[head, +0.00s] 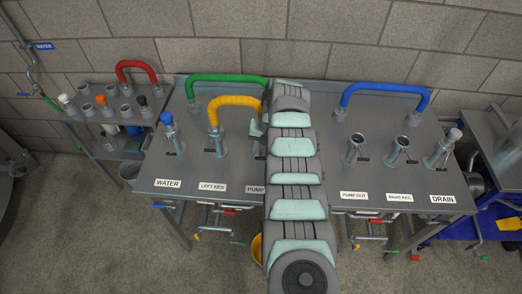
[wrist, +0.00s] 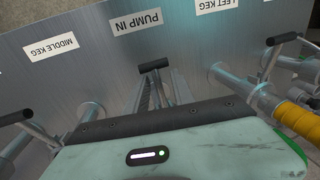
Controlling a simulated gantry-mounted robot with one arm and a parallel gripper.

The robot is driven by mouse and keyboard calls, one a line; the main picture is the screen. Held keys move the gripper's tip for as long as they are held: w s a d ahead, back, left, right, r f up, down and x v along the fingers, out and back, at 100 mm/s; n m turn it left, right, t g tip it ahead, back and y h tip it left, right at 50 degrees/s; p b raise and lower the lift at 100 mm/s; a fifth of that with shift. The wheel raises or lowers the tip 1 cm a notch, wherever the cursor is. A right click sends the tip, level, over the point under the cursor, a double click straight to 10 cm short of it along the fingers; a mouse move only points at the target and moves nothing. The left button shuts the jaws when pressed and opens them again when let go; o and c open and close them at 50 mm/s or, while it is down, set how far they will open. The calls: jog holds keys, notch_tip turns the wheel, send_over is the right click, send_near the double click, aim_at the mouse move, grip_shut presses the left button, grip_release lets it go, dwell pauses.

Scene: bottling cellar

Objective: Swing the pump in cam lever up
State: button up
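The pump in cam lever (wrist: 153,66) has a dark grip on a grey arm. In the wrist view it points out from its port toward the PUMP IN label (wrist: 135,21). My gripper (wrist: 158,120) shows in the wrist view as a pale housing with a dark bar, just in front of the lever. In the head view my arm covers the pump in port and lever, and only part of the PUMP label (head: 255,189) shows.
The steel bench (head: 200,185) carries other ports with levers. The left keg lever (wrist: 284,39) and middle keg lever (wrist: 16,117) flank the pump in lever. A yellow hose (head: 236,101), green hose (head: 226,78) and blue hose (head: 386,87) arch over the bench.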

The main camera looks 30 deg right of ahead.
notch_tip(320, 180, up, 11)
jog(key=s+d+p, duration=0.1)
jog(key=shift+s+d+f, duration=0.2)
jog(key=shift+s+d, duration=0.05)
jog(key=shift+d, duration=0.05)
dwell(0.4)
